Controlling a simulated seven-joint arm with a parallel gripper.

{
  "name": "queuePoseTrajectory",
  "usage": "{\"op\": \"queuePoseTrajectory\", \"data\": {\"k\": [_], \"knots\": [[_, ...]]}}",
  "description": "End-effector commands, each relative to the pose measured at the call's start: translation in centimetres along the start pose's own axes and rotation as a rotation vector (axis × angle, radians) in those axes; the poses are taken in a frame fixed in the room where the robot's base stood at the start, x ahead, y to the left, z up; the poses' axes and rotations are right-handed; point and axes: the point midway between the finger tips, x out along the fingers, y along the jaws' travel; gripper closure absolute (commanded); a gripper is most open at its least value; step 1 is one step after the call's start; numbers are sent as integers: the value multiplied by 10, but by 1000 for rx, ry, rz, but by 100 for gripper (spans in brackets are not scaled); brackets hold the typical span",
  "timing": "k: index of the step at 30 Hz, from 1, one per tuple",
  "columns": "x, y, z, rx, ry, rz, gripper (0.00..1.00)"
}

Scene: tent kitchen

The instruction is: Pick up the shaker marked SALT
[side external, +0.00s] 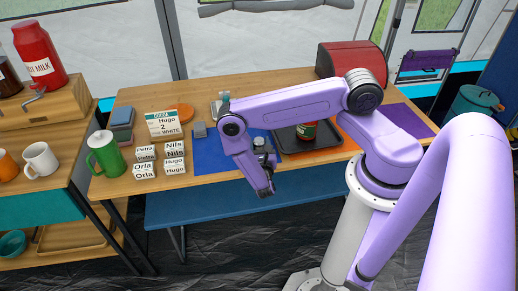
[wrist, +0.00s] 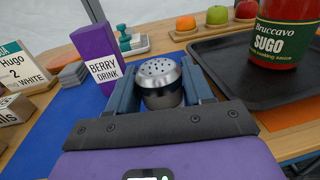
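A small shaker (wrist: 160,83) with a silvery, perforated dome top stands upright between the two fingers of my gripper (wrist: 158,78) in the wrist view. The fingers flank it closely on left and right. I cannot tell whether they press on it. No lettering shows on it, so its marking cannot be read. In the side external view, my gripper (side external: 266,178) reaches in low at the table's front edge, and a small shaker top (side external: 259,142) shows just beyond it. The shaker's lower part is largely hidden.
A purple BERRY DRINK carton (wrist: 97,57) stands just left of the shaker. A dark tray (wrist: 228,88) with a red SUGO jar (wrist: 284,30) lies at right. Fruit (wrist: 217,15) sits behind. The blue mat (wrist: 45,140) is bare at front left.

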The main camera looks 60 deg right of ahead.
Motion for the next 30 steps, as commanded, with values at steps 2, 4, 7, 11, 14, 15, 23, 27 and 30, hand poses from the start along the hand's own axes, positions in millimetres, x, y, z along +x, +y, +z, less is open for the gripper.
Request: {"op": "queuePoseTrajectory", "data": {"k": [2,4,7,11,14,15,23,27,30], "knots": [[0,0,0,0,0,0,82],[0,0,0,0,0,0,82],[0,0,0,0,0,1,82],[0,0,2,1,0,1,82],[0,1,7,1,0,0,82],[0,1,10,1,0,0,82],[-10,-6,45,-4,2,5,82],[-27,-17,70,-3,1,6,82],[-40,-26,88,-4,0,8,82]]}}
